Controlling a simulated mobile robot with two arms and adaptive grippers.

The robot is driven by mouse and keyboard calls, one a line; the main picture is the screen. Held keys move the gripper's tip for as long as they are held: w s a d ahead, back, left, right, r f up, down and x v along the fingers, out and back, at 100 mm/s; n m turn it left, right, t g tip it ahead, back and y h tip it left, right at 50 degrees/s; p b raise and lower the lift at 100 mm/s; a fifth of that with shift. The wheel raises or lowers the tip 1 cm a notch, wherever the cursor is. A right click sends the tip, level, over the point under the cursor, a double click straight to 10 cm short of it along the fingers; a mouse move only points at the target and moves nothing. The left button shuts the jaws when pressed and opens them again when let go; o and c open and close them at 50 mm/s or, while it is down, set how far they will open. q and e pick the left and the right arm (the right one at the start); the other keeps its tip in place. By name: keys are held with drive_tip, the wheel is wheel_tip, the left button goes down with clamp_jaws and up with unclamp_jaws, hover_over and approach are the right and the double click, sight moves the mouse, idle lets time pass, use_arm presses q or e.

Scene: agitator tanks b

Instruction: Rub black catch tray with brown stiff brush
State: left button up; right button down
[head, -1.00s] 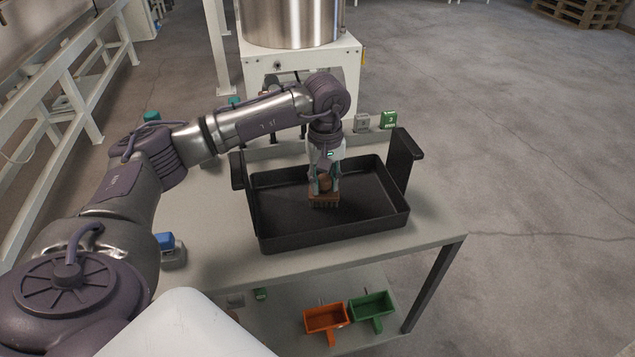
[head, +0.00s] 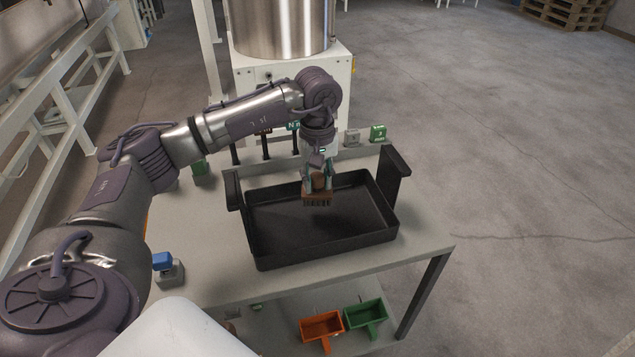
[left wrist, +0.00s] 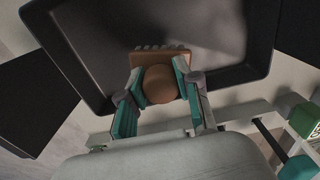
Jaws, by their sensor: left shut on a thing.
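The black catch tray (head: 330,240) stands on the grey table, with a tall upright handle at each end. My left gripper (head: 319,182) is over the back half of the tray and shut on the brown stiff brush (head: 317,198). The brush's bristles point down; it looks held above the tray floor, though the exact gap is hard to tell. In the left wrist view, the teal fingers (left wrist: 160,90) close on the brush's round knob, and the block (left wrist: 160,58) lies over the tray's interior (left wrist: 200,30). My right gripper is not in view.
A steel tank on a white base (head: 290,75) stands behind the table (head: 420,250). Small green and grey blocks (head: 377,133) sit at the table's back edge, a blue-topped block (head: 165,265) at the left. Orange and green scoops (head: 322,325) lie on the shelf below.

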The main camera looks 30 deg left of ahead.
use_arm(q)
drive_tip(key=shift+r+p, duration=0.9)
drive_tip(key=shift+r, duration=0.65)
